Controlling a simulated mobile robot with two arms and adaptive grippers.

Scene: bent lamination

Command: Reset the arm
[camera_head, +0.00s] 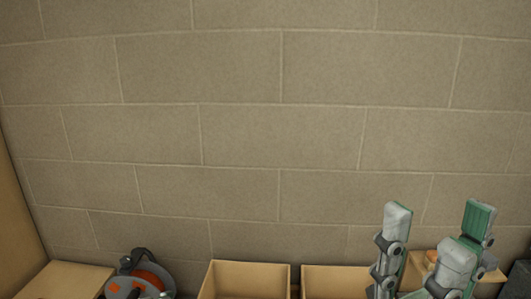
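My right gripper (438,213) is at the lower right, with its fingers pointing up. Its two grey and green fingers stand well apart, and nothing shows between their tips, so it is open and empty. It is in front of the cardboard boxes and hides parts of them. My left gripper is not in view.
Two open cardboard boxes (246,268) (333,272) stand along the wall. Another box (487,286) behind my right gripper holds something orange. A reel-like orange and grey object (140,278) sits at the lower left beside a cardboard box (66,281). The block wall (240,130) behind is bare.

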